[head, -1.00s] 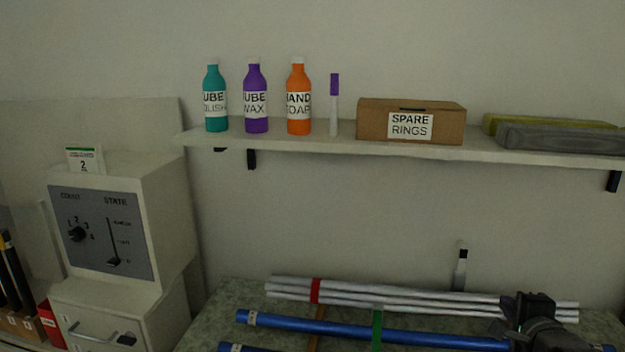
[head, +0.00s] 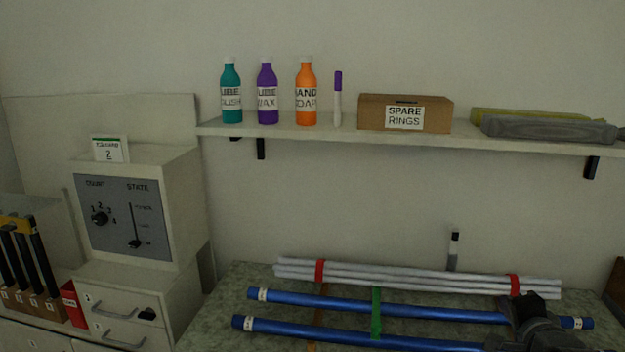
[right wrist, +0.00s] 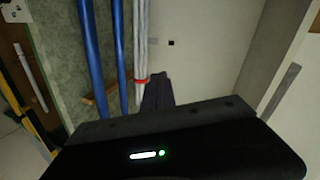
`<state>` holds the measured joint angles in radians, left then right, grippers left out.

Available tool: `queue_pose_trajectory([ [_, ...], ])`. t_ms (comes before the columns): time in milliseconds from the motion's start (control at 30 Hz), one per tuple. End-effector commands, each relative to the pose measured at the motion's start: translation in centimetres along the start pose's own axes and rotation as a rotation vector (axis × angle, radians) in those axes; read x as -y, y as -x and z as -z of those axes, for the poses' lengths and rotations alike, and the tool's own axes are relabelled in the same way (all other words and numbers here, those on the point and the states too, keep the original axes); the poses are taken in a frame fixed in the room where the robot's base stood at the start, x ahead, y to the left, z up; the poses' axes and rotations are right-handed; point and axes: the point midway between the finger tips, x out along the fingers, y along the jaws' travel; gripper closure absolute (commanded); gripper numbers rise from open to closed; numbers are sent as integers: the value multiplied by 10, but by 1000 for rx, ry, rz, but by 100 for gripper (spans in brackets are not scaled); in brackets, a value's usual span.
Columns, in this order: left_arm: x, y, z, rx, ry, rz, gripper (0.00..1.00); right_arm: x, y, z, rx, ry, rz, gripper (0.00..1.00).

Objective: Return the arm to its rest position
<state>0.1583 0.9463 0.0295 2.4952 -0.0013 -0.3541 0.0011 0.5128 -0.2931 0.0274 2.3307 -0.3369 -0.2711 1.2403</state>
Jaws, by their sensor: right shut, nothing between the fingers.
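My right gripper (head: 530,318) is at the lower right of the head view, in front of the right ends of the rods. It is shut and empty. In the right wrist view, its dark body (right wrist: 160,95) fills the bottom. Two blue rods, an upper one (head: 400,309) and a lower one (head: 340,333), lie on the green-grey bench top (head: 235,290); my gripper hides part of them. A bundle of white rods (head: 420,278) with red bands lies behind them. My left gripper is not in view.
A shelf (head: 330,133) above the bench holds bottles, a purple-capped marker, a SPARE RINGS box (head: 405,112) and grey and yellow bars. A control box (head: 130,215) on drawers stands left, beside a rack of dark rods (head: 30,265).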

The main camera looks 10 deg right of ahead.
Motion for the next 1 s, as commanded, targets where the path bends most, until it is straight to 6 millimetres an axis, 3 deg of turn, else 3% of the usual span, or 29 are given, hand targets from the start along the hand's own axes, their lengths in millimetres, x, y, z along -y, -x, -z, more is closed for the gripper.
queue_pose_trajectory([
  [167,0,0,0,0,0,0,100,-25,-10,-18,34,189,-41,100],
  [267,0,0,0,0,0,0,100,-52,-22,-45,94,313,-83,100],
  [367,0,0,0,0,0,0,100,-86,-33,-81,180,435,-127,100],
  [567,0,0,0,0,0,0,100,-184,-37,-190,456,692,-217,100],
  [667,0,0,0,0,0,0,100,-239,-20,-251,627,804,-252,100],
  [800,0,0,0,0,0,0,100,-312,25,-329,870,915,-296,100],
  [900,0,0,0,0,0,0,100,-359,69,-373,1032,948,-337,100],
  [1000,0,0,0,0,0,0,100,-396,111,-403,1160,949,-386,100],
])
